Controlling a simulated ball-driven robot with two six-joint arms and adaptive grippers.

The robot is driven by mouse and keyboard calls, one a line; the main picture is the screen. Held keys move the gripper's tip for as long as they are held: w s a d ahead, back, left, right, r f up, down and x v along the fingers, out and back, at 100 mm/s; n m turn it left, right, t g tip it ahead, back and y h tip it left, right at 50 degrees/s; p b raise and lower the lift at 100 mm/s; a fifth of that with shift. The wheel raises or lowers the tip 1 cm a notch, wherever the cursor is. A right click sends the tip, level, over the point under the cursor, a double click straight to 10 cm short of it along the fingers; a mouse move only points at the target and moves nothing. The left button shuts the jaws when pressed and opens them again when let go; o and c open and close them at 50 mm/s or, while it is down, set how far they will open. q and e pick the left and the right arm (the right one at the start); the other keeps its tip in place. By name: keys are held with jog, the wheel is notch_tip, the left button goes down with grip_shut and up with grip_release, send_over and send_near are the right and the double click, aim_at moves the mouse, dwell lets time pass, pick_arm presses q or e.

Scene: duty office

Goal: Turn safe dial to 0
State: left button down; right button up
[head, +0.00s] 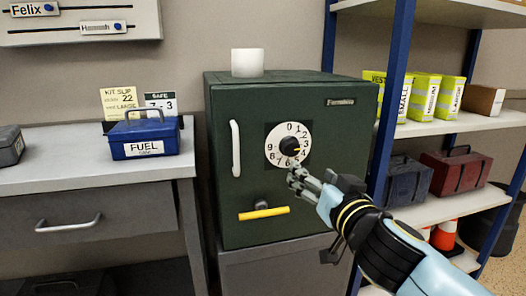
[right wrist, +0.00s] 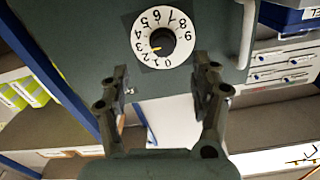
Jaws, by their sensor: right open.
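The dark green safe (head: 225,110) stands on a grey cabinet. Its white dial (head: 273,148) carries digits around a black knob (head: 288,146) with a yellow pointer. My right gripper (head: 301,180) is in front of the safe door, just below the dial in the head view. My left gripper is not in view.
The door has a white upright handle (head: 235,148) and a yellow lever (head: 264,213). A white cylinder (head: 247,63) stands on the safe. A blue FUEL box (head: 145,137) is on the left desk, by a SAFE card (head: 160,102). A blue shelf post (head: 392,90) stands close right.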

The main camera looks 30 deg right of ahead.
aim_at(293, 150)
jog(key=x, duration=0.3)
jog(key=r+p+x, duration=0.1)
jog(key=x, duration=0.3)
jog(key=p+x, duration=0.1)
jog(key=x, duration=0.3)
jog(key=shift+a+r, duration=0.15)
jog(key=shift+r, duration=0.05)
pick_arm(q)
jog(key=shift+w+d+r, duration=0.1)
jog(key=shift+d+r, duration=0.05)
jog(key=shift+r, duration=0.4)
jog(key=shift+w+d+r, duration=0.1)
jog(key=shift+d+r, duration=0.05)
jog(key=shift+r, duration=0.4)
pick_arm(e)
jog(key=c, duration=1.2)
